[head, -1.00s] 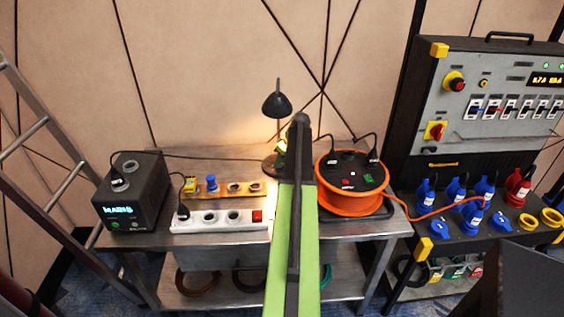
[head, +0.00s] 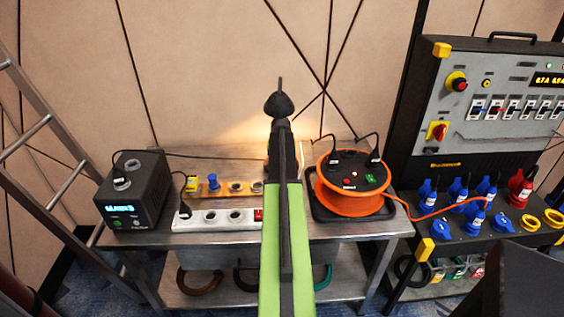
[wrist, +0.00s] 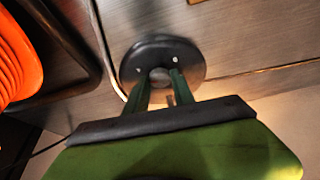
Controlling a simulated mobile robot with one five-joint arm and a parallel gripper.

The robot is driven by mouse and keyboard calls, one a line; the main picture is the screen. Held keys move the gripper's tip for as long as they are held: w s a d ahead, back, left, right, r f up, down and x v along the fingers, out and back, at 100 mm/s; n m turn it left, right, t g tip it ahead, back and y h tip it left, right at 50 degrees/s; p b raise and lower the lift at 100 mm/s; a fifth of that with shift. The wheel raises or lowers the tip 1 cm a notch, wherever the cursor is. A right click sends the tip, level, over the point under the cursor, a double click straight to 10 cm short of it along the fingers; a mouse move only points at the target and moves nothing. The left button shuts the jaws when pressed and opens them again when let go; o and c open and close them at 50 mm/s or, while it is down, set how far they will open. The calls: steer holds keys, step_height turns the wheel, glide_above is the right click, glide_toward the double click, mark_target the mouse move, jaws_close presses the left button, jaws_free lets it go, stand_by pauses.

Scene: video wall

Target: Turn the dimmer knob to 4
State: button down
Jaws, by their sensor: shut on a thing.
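The desk lamp's dark shade (head: 279,104) shows in the head view above the end of my arm, with a warm glow on the wall. Its round dark base (wrist: 190,62) shows in the wrist view, with small pale marks on top. A small grey dimmer knob (wrist: 160,73) sits on the base. My gripper (wrist: 160,83) is shut on the knob, one green finger on each side. The finger ends partly cover the knob, and I cannot read its setting. In the head view my arm hides the gripper, the knob and most of the base.
An orange cable reel (head: 350,185) stands close right of the lamp and also shows in the wrist view (wrist: 15,60). A white power strip (head: 215,219) and a wooden socket strip (head: 222,188) lie to the left. A black box (head: 133,195) stands at the bench's left end.

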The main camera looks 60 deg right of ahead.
steer(key=shift+a+m+g, duration=0.1)
steer(key=shift+m+g, duration=0.3)
steer(key=shift+m, duration=0.7)
steer(key=c, duration=1.1)
jaws_free()
steer(key=shift+o, duration=0.2)
